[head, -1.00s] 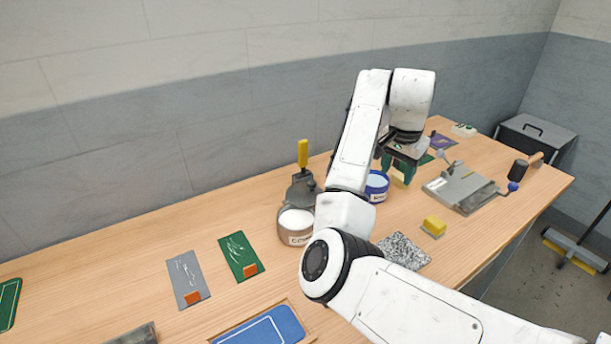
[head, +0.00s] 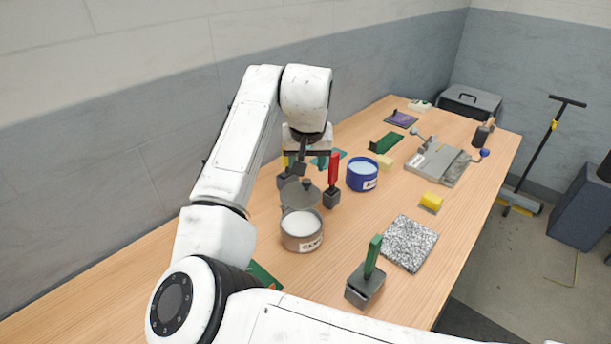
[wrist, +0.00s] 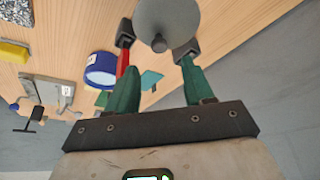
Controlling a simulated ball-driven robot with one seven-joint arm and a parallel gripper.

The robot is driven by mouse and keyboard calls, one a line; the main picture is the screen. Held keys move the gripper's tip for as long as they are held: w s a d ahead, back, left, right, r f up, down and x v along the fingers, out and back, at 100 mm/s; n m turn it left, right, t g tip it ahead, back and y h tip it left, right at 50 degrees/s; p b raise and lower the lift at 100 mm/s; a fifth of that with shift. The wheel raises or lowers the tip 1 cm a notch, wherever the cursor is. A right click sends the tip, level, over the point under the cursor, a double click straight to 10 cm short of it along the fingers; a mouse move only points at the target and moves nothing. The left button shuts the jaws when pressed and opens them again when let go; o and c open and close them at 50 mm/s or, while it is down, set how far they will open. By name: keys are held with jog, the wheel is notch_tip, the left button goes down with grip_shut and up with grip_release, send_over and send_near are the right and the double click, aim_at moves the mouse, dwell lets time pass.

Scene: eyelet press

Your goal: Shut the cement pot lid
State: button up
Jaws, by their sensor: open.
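The cement pot (head: 302,236) is a round brownish-grey tin with a partly readable label and white contents showing at its open top. Its grey lid (head: 298,195) stands raised at the pot's back edge. In the wrist view the lid (wrist: 182,14) is a grey disc with a dark knob (wrist: 159,43) facing me. My gripper (wrist: 158,64) is open and empty, with its green fingers apart and the knob just beyond the gap between them. In the head view my gripper (head: 304,166) is behind and above the lid, its fingertips partly hidden.
A red-handled tool (head: 333,174) stands close right of the lid; a yellow-handled one (head: 286,172) stands behind it. A blue pot (head: 362,177) is farther right. A green-handled tool (head: 369,272) and speckled slab (head: 408,243) are in front. Bare table lies between.

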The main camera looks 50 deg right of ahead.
aim_at(307, 180)
jog(key=x, duration=0.7)
jog(key=shift+c, duration=0.2)
grip_shut()
dwell(0.4)
